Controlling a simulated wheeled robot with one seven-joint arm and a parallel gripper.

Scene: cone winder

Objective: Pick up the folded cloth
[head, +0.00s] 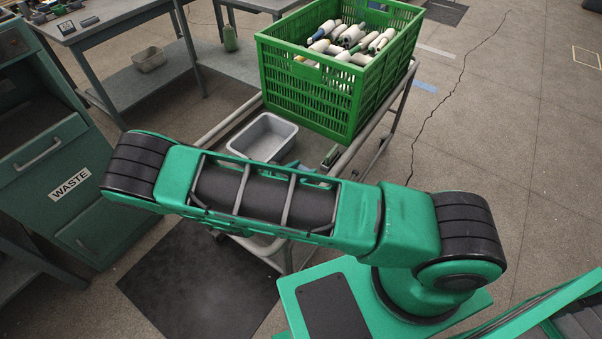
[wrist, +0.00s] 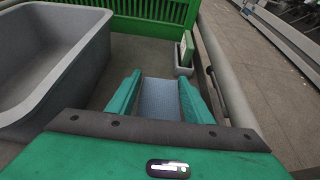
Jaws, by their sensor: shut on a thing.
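The folded cloth (wrist: 160,100) is a flat blue-grey piece in the wrist view. It lies between the two green fingers of my gripper (wrist: 159,78), which is shut on it. Its near part is hidden by the gripper body. I cannot tell whether it touches the trolley surface below. In the head view my forearm hides most of the gripper and the cloth.
A grey tray (head: 262,137) stands left of my gripper on the trolley; it also shows in the wrist view (wrist: 50,60). A green crate (head: 310,95) of yarn cones stands behind. A small green-and-white item (wrist: 185,55) in a grey holder is close ahead right, by the trolley rail (wrist: 222,75).

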